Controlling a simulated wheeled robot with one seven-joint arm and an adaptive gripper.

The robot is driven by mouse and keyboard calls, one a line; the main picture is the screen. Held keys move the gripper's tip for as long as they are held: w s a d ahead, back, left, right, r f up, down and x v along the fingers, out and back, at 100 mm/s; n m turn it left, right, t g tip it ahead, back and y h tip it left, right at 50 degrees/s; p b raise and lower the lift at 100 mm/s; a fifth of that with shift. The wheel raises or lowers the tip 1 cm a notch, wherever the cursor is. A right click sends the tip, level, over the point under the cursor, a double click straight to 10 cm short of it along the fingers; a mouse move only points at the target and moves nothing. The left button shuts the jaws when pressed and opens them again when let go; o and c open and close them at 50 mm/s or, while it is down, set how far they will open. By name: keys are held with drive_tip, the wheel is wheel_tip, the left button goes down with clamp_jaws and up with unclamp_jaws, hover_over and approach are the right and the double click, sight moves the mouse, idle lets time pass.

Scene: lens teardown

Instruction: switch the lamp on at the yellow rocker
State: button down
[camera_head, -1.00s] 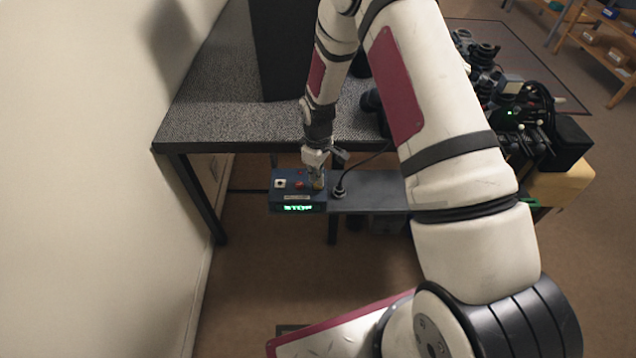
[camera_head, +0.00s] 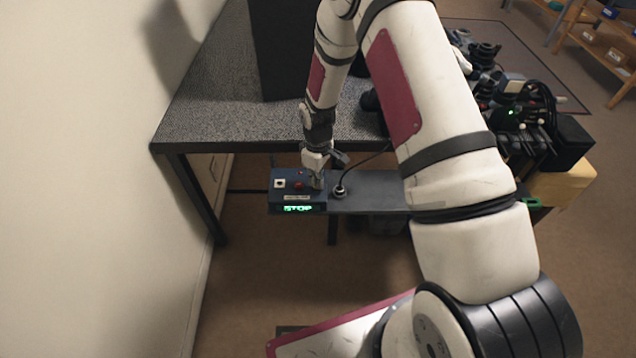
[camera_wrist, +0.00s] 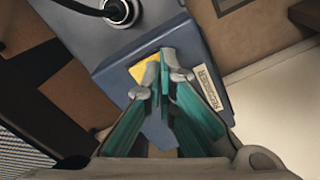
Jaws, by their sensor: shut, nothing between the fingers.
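The yellow rocker (camera_wrist: 146,70) is on the top of a blue-grey control box (camera_wrist: 205,52) in the wrist view, partly covered by my fingertips. My gripper (camera_wrist: 164,72) is shut and empty, its tips over or against the rocker's edge; I cannot tell whether they press it. In the head view my gripper (camera_head: 317,182) points down at the right end of the control box (camera_head: 290,195), and the rocker is hidden behind it there. I cannot make out the lamp.
A cable plug (camera_head: 339,191) stands close to my gripper's right. A speckled table (camera_head: 230,110) is behind. The wall (camera_head: 90,180) is at left.

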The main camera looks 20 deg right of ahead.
drive_tip(key=shift+f, duration=0.2)
drive_tip(key=shift+r+p, duration=1.2)
drive_tip(key=shift+r, duration=2.35)
drive_tip(key=s+d+r+m+t, duration=0.15)
drive_tip(key=s+r, duration=0.35)
drive_tip(key=r, duration=0.9)
drive_tip(key=s+r+m+t, duration=0.1)
drive_tip(key=s+r+m, duration=0.3)
drive_tip(key=r, duration=1)
drive_tip(key=s+r+m, duration=0.1)
drive_tip(key=s+r, duration=0.2)
drive_tip(key=s, duration=0.4)
drive_tip(key=s+r+m+t, duration=0.1)
drive_tip(key=s+r, duration=0.2)
drive_tip(key=s, duration=0.5)
drive_tip(key=s+a+r+m, duration=0.1)
drive_tip(key=s+r, duration=0.2)
drive_tip(key=s, duration=0.5)
drive_tip(key=shift+r+t, duration=0.3)
drive_tip(key=shift+t, duration=0.05)
